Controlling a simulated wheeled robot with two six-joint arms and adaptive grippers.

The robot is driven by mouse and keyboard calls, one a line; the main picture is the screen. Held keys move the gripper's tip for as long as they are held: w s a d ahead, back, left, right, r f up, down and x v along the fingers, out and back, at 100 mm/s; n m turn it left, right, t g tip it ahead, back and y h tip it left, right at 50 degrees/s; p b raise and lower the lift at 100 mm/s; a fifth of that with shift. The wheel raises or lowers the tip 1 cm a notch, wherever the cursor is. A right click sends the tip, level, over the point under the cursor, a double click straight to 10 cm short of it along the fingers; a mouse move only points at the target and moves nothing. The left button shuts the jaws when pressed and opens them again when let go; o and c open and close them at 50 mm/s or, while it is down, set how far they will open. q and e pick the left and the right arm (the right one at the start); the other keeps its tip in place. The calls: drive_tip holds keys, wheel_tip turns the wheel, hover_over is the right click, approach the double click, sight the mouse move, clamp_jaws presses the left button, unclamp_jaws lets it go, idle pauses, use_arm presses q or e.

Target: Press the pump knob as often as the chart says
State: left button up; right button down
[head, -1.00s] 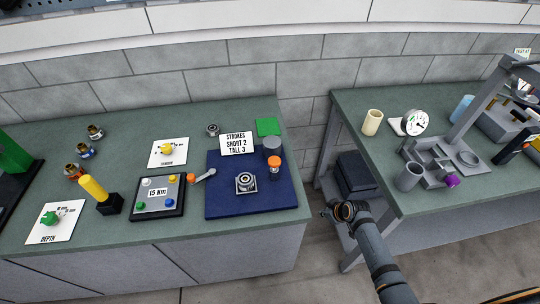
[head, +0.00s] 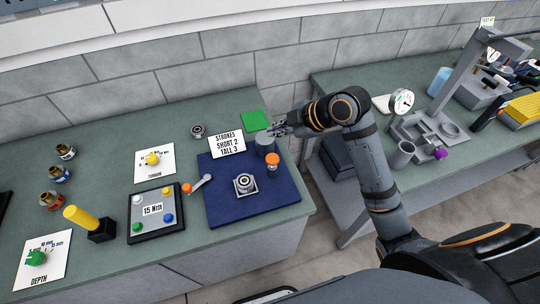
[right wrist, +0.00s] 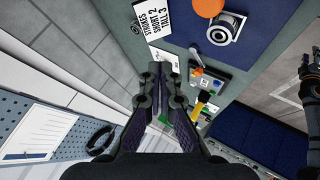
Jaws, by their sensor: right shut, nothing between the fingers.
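The pump's orange knob (head: 272,159) tops a dark post on the blue mat (head: 222,214); it also shows at the top edge of the right wrist view (right wrist: 209,6). The chart (head: 226,144) is a white card reading "STROKES SHORT 2 TALL 3". A bearing (head: 245,182) sits on the mat, left of and nearer than the knob. A grey cylinder (head: 265,144) stands just behind the knob. My right gripper (head: 277,130) is shut and empty, above and behind the grey cylinder, apart from the knob. My left gripper is not seen.
A green square (head: 254,121) lies behind the mat. A wrench-like tool (head: 201,185) and a "15 Nm" panel (head: 153,210) lie left of it. A gap separates this bench from the right bench (head: 345,200).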

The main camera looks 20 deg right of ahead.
drive_tip(key=b, duration=0.7)
hover_over(273, 158)
drive_tip(key=f, duration=0.8)
drive_tip(key=shift+s+d, duration=0.2)
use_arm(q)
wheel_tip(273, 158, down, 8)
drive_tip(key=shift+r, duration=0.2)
use_arm(e)
drive_tip(key=shift+f, duration=0.5)
use_arm(q)
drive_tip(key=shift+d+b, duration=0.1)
drive_tip(key=shift+b, duration=0.2)
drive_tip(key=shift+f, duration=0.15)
use_arm(e)
drive_tip(key=shift+f, duration=0.4)
use_arm(q)
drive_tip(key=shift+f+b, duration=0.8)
drive_tip(key=shift+b, duration=0.15)
use_arm(e)
drive_tip(key=shift+f, duration=1.35)
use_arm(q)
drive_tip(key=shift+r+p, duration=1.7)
use_arm(e)
drive_tip(key=shift+r, duration=1.8)
